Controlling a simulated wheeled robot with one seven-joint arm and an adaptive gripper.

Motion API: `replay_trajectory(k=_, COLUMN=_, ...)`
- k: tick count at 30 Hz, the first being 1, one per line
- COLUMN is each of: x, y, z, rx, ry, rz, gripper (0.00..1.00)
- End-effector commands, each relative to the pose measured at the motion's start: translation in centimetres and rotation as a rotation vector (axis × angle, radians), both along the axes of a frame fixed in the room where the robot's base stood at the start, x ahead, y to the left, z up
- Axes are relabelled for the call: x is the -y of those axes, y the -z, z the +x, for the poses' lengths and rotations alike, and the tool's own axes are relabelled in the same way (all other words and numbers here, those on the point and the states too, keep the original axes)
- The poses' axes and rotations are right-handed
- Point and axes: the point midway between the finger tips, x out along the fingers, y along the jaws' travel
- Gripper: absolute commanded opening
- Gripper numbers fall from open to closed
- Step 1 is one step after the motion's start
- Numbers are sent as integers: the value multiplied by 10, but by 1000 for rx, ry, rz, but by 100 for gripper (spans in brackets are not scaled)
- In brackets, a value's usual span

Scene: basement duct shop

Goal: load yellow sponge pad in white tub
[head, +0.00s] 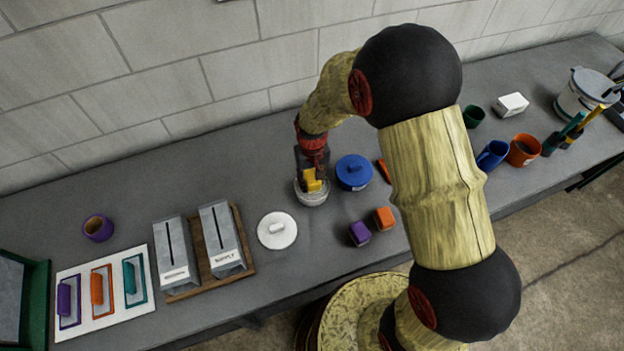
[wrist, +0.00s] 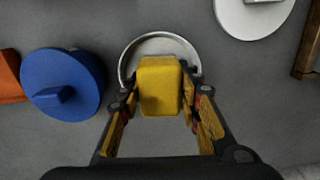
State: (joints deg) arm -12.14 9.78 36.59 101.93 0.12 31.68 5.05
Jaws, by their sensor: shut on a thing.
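My gripper (wrist: 162,98) is shut on the yellow sponge pad (wrist: 159,82), with a finger on each side of it. The pad also shows in the head view (head: 312,181), below my wrist. The white tub (head: 311,198) stands lidless on the bench under the pad. In the wrist view the tub's pale rim (wrist: 124,62) curves behind the pad, and the pad hides the near part of the opening. The pad looks over or at the tub's mouth; I cannot tell how deep it is.
A blue lidded container (head: 354,172) stands close right of the tub. A white round lid (head: 277,231) lies in front of it to the left. Purple (head: 359,233) and orange (head: 384,218) blocks lie in front right. Grey supply boxes (head: 222,238) stand farther left.

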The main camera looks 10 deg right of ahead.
Motion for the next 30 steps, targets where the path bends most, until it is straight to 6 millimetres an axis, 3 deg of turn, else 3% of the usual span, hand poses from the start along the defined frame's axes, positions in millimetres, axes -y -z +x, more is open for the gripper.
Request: replay_trajectory(k=30, x=0, y=7, z=0, rx=0, ry=0, rz=0, gripper=13)
